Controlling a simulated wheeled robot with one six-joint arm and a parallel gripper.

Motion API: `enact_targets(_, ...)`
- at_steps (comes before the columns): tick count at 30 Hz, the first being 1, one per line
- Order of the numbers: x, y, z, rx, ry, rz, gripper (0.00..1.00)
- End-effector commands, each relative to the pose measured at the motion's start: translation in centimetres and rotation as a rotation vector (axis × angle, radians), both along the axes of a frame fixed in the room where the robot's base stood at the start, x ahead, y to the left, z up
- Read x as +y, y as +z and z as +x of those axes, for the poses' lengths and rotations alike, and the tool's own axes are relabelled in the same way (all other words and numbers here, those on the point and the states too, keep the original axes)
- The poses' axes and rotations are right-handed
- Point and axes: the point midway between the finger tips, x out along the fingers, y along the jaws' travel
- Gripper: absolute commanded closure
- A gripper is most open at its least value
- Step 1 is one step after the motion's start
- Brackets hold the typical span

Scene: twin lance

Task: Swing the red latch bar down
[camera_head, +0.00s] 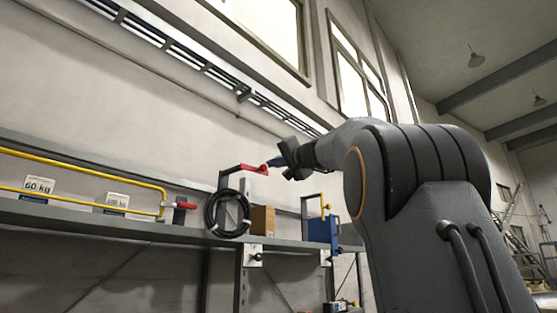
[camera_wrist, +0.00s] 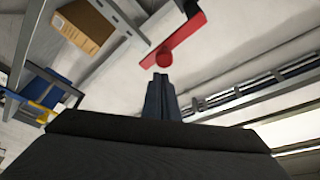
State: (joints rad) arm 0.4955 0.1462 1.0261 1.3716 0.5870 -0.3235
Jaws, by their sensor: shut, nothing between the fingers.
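My gripper (camera_head: 273,161) is shut and empty at the bar's right end. In the wrist view my gripper's fingertips (camera_wrist: 160,78) lie just below the knob. I cannot tell whether they touch it.
A black hose coil (camera_head: 210,213), a cardboard box (camera_head: 263,220) and a blue case (camera_head: 322,229) are on the shelf (camera_head: 150,226) below.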

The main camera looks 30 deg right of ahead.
Motion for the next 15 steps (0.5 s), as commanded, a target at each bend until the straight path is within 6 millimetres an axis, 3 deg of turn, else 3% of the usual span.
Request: enact_targets(15, 0.67, -0.56, -0.33, 0.0, 0.0, -0.001, 1.0)
